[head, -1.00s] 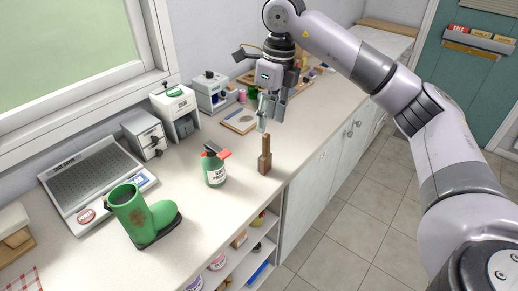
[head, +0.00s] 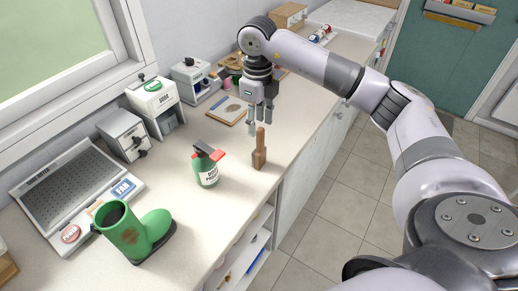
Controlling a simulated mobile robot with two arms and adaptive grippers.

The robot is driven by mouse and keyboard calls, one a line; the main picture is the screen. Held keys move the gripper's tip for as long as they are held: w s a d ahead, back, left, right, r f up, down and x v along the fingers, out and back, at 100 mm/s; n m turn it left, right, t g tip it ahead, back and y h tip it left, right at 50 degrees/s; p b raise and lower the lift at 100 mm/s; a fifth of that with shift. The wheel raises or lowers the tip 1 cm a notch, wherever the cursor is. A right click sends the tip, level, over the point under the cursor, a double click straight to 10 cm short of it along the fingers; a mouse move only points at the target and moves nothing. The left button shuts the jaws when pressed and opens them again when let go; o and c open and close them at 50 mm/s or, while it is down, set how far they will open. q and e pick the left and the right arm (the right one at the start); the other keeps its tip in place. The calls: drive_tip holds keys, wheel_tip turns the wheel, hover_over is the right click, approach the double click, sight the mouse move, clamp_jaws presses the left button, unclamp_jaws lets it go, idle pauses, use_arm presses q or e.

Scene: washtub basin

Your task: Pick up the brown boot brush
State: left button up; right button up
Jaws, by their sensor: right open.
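The brown boot brush (head: 259,158) stands upright on the pale counter, near its front edge, with its narrow handle pointing up. My right gripper (head: 262,127) is open, with its fingers pointing down. It appears just above and behind the brush handle in the head view; I cannot tell whether a finger touches it. My left gripper is not in view.
A green spray bottle (head: 207,169) with a red trigger stands left of the brush. A muddy green boot (head: 136,234) stands further left, by a grey perforated tray (head: 64,182). Small machines (head: 155,104) line the wall. The counter's front edge (head: 280,179) is close.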

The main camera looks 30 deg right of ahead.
sight(260, 139)
drive_tip(key=shift+s+f, duration=0.1)
drive_tip(key=shift+f, duration=0.6)
drive_tip(key=shift+f+p, duration=0.25)
drive_tip(key=shift+p, duration=0.1)
drive_tip(key=f+p, duration=0.1)
drive_tip(key=f, duration=0.1)
drive_tip(key=f+p, duration=0.1)
drive_tip(key=shift+d+f, duration=0.2)
drive_tip(key=shift+f, duration=0.75)
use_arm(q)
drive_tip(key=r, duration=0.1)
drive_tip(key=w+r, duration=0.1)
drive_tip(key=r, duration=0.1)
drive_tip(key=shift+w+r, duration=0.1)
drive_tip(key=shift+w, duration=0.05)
use_arm(e)
drive_tip(key=shift+c, duration=0.4)
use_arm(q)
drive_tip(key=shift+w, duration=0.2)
use_arm(e)
clamp_jaws()
